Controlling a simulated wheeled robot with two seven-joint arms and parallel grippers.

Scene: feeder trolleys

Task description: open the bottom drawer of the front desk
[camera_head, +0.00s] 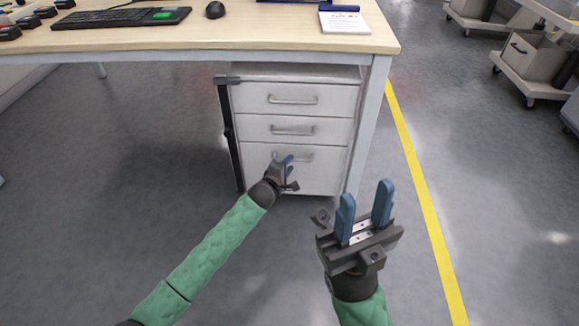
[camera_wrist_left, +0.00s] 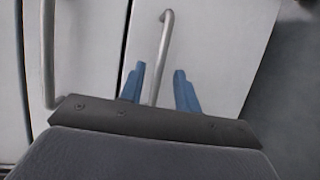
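The front desk (camera_head: 200,38) has a white drawer unit under its right end, with three drawers that look shut. The bottom drawer (camera_head: 318,178) has a metal bar handle, partly hidden by my left gripper (camera_head: 287,161). In the left wrist view the bottom drawer's handle (camera_wrist_left: 164,50) runs between the two blue fingers of the left gripper (camera_wrist_left: 160,88). These fingers are apart, one on each side of the bar. I cannot tell whether either touches it. My right gripper (camera_head: 366,208) is open and empty, in front of and to the right of the drawer unit.
The middle drawer (camera_head: 335,130) and top drawer (camera_head: 335,98) are above. A dark vertical bar (camera_head: 228,130) stands along the unit's left side. A keyboard (camera_head: 120,18), mouse (camera_head: 215,10) and notepad (camera_head: 343,22) lie on the desk. Trolleys (camera_head: 535,65) stand at right. The floor in front is clear.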

